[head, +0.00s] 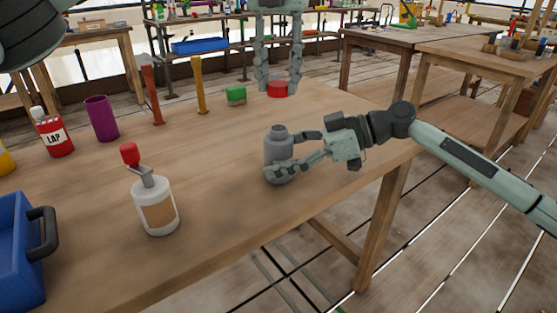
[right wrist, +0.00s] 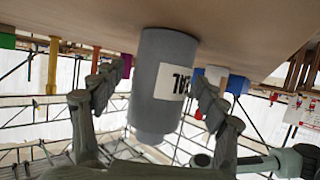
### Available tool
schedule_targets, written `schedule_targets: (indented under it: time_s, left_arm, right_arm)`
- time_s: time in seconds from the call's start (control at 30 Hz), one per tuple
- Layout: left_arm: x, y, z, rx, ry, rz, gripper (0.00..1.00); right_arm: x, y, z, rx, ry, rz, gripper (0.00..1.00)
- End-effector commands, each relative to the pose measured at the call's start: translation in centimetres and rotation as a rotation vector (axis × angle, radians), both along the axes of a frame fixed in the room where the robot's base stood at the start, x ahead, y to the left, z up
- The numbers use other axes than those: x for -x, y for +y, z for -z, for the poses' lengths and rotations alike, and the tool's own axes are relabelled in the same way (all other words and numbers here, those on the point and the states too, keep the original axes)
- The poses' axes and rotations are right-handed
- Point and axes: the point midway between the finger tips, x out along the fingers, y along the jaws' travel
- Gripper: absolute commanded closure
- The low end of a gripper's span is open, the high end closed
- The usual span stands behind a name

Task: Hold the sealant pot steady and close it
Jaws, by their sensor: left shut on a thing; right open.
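The grey sealant pot (head: 279,150) stands upright on the wooden table, its narrow neck uncovered. In the right wrist view the pot (right wrist: 163,85) appears upside down, with part of a white label showing. My right gripper (head: 292,153) reaches in from the right with its fingers around the pot; it is open, and a gap shows beside one finger in the right wrist view (right wrist: 157,82). My left gripper (head: 278,85) points down at the table's far side and is shut on a red lid (head: 277,90). The lid is at or just above the tabletop.
A green block (head: 236,95) is left of the red lid. Two upright handled tools (head: 199,85), a purple cup (head: 101,118) and a red LAP can (head: 53,134) stand further left. A white bottle (head: 155,203) and blue crate (head: 20,255) are nearer. Table around the pot is clear.

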Motion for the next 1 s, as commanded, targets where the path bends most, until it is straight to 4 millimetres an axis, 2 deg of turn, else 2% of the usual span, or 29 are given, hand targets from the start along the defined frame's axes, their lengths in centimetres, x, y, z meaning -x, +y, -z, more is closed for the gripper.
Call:
schedule_targets:
  time_s: [0.27,0.83,0.87,1.0]
  left_arm:
    - [0.00,-0.01,-0.01,0.000,0.000,0.000,0.79]
    - [0.00,-0.01,-0.01,0.000,0.000,0.000,0.79]
    - [0.00,-0.01,-0.01,0.000,0.000,0.000,0.79]
    - [0.00,0.00,0.25,0.000,0.001,0.000,0.79]
  right_arm:
    - [-0.02,0.08,0.00,0.000,-0.001,0.000,0.27]
    - [-0.02,0.05,0.00,0.000,-0.001,0.000,0.97]
    - [-0.02,0.05,0.00,0.000,-0.001,0.000,1.00]
    - [-0.02,0.05,0.01,0.000,-0.001,0.000,1.00]
